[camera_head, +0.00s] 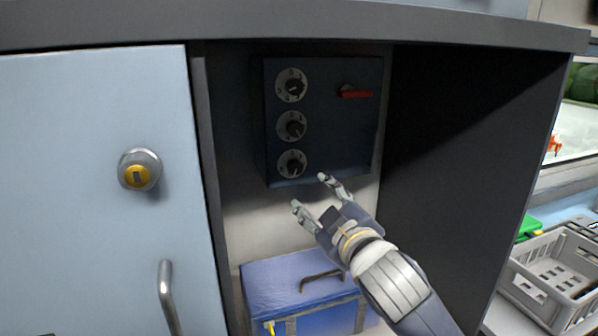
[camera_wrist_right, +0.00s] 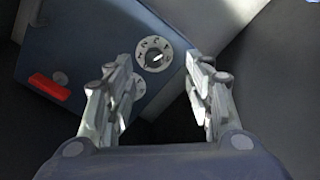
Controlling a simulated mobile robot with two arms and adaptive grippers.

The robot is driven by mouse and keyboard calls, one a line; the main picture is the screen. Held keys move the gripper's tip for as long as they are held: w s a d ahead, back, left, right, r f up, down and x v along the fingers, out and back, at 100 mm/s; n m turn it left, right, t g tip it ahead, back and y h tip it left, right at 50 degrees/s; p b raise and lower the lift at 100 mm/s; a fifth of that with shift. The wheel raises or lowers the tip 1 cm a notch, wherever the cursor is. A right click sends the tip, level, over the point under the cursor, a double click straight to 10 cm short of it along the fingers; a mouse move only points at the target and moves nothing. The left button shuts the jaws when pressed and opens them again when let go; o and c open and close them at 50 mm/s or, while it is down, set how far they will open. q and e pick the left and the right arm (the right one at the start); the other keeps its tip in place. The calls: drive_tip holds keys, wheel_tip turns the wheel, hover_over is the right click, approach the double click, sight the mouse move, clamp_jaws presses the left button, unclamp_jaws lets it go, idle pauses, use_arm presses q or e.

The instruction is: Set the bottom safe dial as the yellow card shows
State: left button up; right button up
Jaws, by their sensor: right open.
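The dark blue safe (camera_head: 330,140) is mounted inside the open cabinet, with three round dials in a column on its left side. The bottom dial (camera_head: 292,164) has a pale marked ring and a dark knob; its marks are too small to read surely. In the wrist view, where the safe looks upside down, the bottom dial (camera_wrist_right: 154,54) shows beyond and between my fingers. My right gripper (camera_head: 310,190) is open and empty, just below and in front of the safe's lower edge, apart from the dial. I do not see the yellow card. My left gripper is out of view.
The middle dial (camera_head: 292,126) and top dial (camera_head: 292,85) sit above. A red handle (camera_head: 356,94) is at the safe's upper right. A blue box (camera_head: 285,275) stands below. A light blue door (camera_head: 90,220) is at left; a grey crate (camera_head: 552,270) is at right.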

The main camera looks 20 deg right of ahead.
sight(297, 170)
drive_tip(key=w+p, duration=0.1)
drive_tip(key=w, duration=0.2)
drive_tip(key=w+r, duration=0.1)
drive_tip(key=w, duration=0.2)
drive_tip(key=w+p, duration=0.1)
drive_tip(key=w, duration=0.2)
drive_tip(key=shift+a+r+p, duration=0.25)
drive_tip(key=shift+r+p, duration=0.1)
drive_tip(key=shift+w+f, duration=0.1)
drive_tip(key=shift+w, duration=0.9)
drive_tip(key=c, duration=1.1)
